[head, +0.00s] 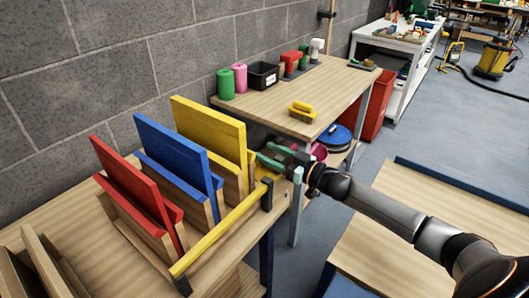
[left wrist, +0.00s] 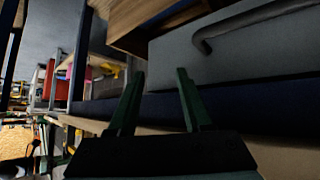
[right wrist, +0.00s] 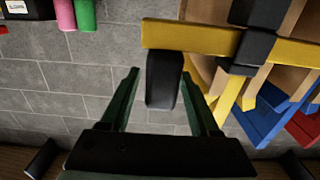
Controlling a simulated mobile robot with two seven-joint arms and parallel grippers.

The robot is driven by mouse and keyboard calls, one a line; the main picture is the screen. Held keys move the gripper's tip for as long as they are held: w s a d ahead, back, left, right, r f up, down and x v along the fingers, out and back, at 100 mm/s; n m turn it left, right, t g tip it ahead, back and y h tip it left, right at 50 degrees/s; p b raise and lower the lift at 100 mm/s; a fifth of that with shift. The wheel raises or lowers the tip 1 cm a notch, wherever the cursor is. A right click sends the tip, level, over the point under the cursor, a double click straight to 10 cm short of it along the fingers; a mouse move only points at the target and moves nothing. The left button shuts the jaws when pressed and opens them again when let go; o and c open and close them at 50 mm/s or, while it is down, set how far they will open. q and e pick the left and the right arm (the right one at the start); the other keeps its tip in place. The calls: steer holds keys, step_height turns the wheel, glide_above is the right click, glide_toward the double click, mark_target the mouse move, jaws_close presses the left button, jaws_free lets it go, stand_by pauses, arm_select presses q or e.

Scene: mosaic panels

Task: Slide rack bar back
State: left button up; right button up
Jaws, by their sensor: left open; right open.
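The rack bar is a yellow bar (head: 222,226) running along the front of a wooden rack, with a black bracket (head: 267,194) at its right end. It shows large in the right wrist view (right wrist: 205,38). My right gripper (head: 266,155) is open beside the yellow panel, beyond the bar's right end. In the right wrist view a black upright handle (right wrist: 163,82) below the bar appears between its open fingers; contact cannot be told. Red (head: 135,178), blue (head: 172,150) and yellow (head: 210,130) panels lean in the rack. My left gripper (left wrist: 160,72) is open and empty.
A wooden table (head: 330,85) behind holds pink and green cylinders, a black bin (head: 263,75) and a yellow brush (head: 302,112). A grey block wall runs behind the rack. A grey surface with a curved handle (left wrist: 205,45) is near my left gripper.

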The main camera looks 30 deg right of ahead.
steer(key=shift+c, duration=0.2)
jaws_close()
stand_by(0.3)
stand_by(1.0)
